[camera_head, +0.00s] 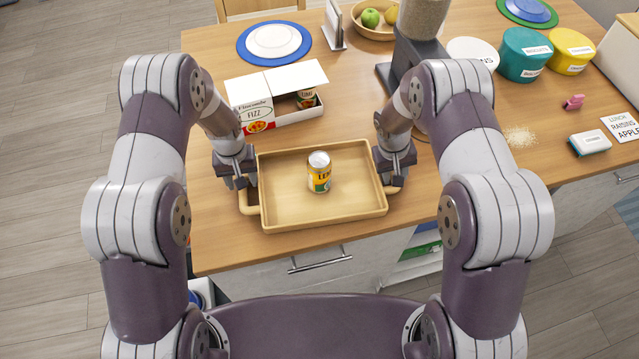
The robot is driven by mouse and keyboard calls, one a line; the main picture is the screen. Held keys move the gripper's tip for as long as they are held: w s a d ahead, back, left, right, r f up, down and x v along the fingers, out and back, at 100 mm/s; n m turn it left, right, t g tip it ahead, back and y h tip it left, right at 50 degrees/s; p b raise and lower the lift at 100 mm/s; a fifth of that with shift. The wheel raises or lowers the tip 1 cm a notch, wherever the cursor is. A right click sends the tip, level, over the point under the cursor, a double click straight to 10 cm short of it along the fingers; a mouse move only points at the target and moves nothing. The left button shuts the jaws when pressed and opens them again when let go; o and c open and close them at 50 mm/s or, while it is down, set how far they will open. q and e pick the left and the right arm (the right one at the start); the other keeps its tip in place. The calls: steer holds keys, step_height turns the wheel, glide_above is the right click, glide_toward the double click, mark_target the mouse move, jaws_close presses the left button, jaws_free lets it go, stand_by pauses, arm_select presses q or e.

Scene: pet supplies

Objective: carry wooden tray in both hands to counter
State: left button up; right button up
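The wooden tray (285,217) is at the front edge of the wooden counter, level, with a yellow can (319,178) standing upright in it. I cannot tell whether the tray rests on the counter or is held just above it. My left gripper (246,184) is at the tray's left handle (250,203). My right gripper (393,184) is at the tray's right end, where the arm hides most of the handle. The fingertips of both grippers are too small and covered to show whether they are closed on the handles.
Behind the tray stands an open white box (256,116) with a can inside. A grey dispenser (418,58), a fruit bowl (373,32) and a blue-rimmed plate (274,42) are farther back. Teal (524,54) and yellow (569,50) canisters stand right. Spilled grains (519,136) lie right of my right arm.

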arm_select(q)
steer(key=shift+a+f, duration=0.1)
steer(key=shift+f, duration=0.35)
arm_select(e)
steer(key=shift+f, duration=0.4)
arm_select(q)
steer(key=c, duration=0.6)
arm_select(e)
steer(key=c, duration=0.6)
arm_select(q)
jaws_close()
arm_select(e)
jaws_close()
steer(key=shift+r, duration=0.1)
